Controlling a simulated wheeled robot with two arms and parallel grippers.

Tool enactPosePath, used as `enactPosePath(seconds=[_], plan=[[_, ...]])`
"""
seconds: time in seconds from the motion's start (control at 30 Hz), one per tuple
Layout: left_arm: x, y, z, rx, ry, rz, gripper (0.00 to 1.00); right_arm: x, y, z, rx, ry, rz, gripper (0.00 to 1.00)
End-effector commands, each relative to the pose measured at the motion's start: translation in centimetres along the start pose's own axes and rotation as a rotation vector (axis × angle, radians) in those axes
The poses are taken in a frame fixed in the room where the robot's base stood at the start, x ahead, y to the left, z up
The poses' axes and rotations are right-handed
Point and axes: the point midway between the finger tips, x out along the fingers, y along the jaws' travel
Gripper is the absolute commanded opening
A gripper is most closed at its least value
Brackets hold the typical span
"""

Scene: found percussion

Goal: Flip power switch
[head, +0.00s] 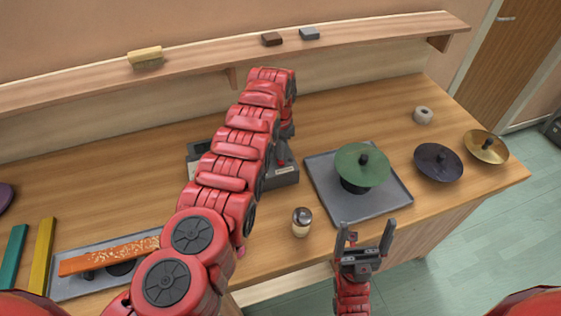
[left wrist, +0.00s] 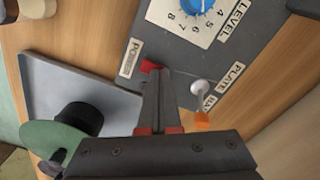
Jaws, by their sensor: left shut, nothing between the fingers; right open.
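The grey control box (head: 285,178) stands on the bench, partly hidden behind my left arm. In the left wrist view, its panel (left wrist: 180,45) has a POWER label (left wrist: 131,58) with a small red switch (left wrist: 150,66) beside it. My left gripper (left wrist: 160,72) is shut and empty, its tips right at the red switch; I cannot tell whether they touch. The panel also carries a blue dial (left wrist: 200,5) marked LEVEL and a lever (left wrist: 200,88) by the PLATE and BAR labels. My right gripper (head: 365,232) is open and empty near the bench's front edge.
A grey tray (head: 325,205) with a green cymbal (head: 362,165) on it is right of the box. A small shaker (head: 301,221) stands in front. Dark (head: 438,162) and brass (head: 486,147) cymbals sit far right. An orange bar (head: 105,256) lies left.

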Motion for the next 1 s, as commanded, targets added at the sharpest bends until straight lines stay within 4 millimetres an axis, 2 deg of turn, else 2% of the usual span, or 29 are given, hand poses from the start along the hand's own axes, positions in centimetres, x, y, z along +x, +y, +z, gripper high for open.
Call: enactPosePath(seconds=[0.17,0.63,0.83,1.0], plan=[[-0.6,0.1,0.2,0.000,-0.006,0.002,0.00,0.8,0.0,-0.1,0.000,0.000,0.000,0.93],[-4.9,0.1,0.1,0.000,-0.006,0.003,0.00,4.5,0.2,-0.8,0.000,0.000,0.000,0.93],[-6.6,0.0,0.0,0.000,0.000,0.000,0.00,5.2,0.3,-0.9,0.000,0.000,0.000,0.93],[-7.0,0.0,0.1,0.000,-0.003,0.001,0.00,5.3,0.3,-0.9,0.000,0.000,0.000,0.93]])
